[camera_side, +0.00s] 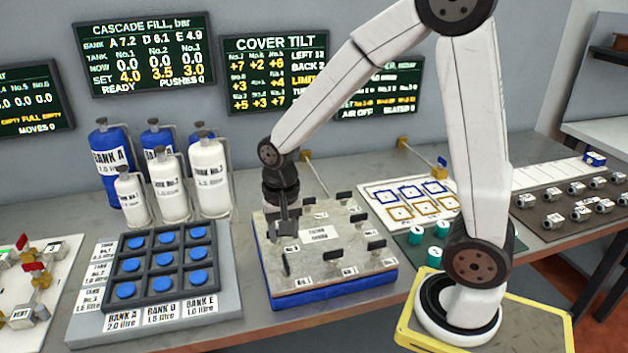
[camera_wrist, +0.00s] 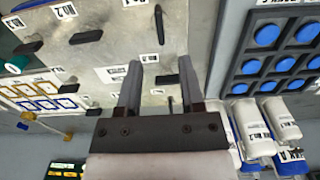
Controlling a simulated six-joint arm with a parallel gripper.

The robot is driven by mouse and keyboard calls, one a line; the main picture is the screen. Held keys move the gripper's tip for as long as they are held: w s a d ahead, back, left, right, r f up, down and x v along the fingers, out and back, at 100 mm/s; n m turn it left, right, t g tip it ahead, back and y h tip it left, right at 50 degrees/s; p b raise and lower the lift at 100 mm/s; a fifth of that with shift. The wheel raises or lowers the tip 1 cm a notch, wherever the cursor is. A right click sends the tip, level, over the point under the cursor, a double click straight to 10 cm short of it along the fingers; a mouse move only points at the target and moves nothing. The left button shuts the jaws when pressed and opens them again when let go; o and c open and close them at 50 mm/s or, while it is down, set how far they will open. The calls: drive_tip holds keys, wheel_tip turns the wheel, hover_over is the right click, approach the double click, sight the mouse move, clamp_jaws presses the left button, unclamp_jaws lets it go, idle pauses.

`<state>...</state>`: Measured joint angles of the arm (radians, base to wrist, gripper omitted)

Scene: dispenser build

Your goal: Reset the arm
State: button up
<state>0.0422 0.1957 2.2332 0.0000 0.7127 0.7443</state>
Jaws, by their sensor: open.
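My gripper (camera_side: 284,232) is over the left part of a grey-topped, blue-based block (camera_side: 330,285) with several small black knobs and number labels. In the wrist view my gripper (camera_wrist: 160,82) has its two fingers apart, with nothing held between them. The block's grey top (camera_wrist: 112,50) shows beyond the fingers, with black knobs and white labels. One knob (camera_wrist: 159,25) lies just past the gap between the fingers. Whether a finger touches the block cannot be told.
A dark panel with blue buttons (camera_side: 163,265) stands left of the block. Blue and white tanks (camera_side: 168,185) stand behind it. Teal cylinders (camera_side: 416,233) and a card with outlined squares (camera_side: 385,195) lie to the right. Text screens (camera_side: 145,55) hang on the wall.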

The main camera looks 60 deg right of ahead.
drive_tip(key=shift+s, duration=0.15)
drive_tip(key=s+n+t, duration=0.1)
drive_tip(key=n, duration=0.2)
drive_tip(key=s+a+f+n, duration=0.1)
drive_tip(key=s+n, duration=0.1)
drive_tip(key=n, duration=0.1)
drive_tip(key=s+n+t, duration=0.1)
drive_tip(key=s+n, duration=0.1)
drive_tip(key=n, duration=0.1)
drive_tip(key=shift+a+f+t, duration=0.2)
drive_tip(key=shift+t, duration=0.1)
idle(1.4)
